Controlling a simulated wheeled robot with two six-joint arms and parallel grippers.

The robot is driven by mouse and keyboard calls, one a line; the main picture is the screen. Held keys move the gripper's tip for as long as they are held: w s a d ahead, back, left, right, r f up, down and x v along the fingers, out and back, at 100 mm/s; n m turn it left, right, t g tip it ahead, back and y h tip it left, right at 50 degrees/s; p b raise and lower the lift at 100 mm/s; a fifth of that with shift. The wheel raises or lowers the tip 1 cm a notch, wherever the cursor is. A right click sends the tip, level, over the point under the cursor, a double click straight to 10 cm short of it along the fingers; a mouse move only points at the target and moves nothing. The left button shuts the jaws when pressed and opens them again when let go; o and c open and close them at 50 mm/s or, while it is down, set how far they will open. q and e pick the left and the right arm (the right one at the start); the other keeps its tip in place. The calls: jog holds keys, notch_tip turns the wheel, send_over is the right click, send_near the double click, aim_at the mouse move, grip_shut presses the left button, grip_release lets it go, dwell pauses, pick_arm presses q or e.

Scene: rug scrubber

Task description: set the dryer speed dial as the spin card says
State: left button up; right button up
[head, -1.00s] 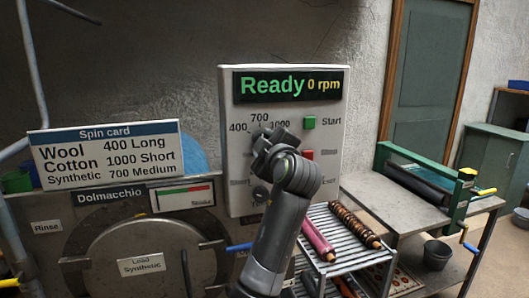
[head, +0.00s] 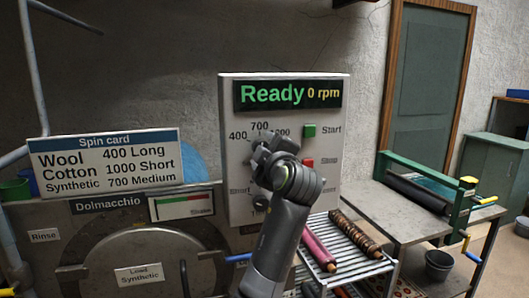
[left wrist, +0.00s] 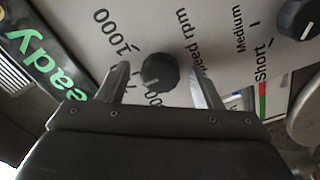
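The grey dryer panel (head: 238,110) has a display reading "Ready 0 rpm" (head: 290,94). Its speed dial, a black round knob (left wrist: 160,72), shows in the left wrist view beside the labels "1000" and "Speed rpm"; its pointer is unclear. My left gripper (head: 262,148) is in front of the dial and hides it in the head view. In the wrist view its open fingers (left wrist: 161,84) stand on either side of the knob with gaps. The spin card (head: 107,163) reads Wool 400 Long, Cotton 1000 Short, Synthetic 700 Medium. The load label (head: 139,273) reads "Load Synthetic". My right gripper is not in view.
A green Start button (head: 309,130) and a red Stop button (head: 308,162) are right of my gripper. A second dial (left wrist: 300,18) is near "Short" and "Medium". A rack (head: 345,238) with rollers and a table with a green-framed wringer (head: 462,207) stand at the right.

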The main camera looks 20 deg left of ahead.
pick_arm(q)
jog(key=b+v, duration=1.3)
jog(key=v, duration=0.4)
jog(key=shift+d+b, duration=0.2)
jog(key=shift+b, duration=0.2)
jog(key=shift+s, duration=0.15)
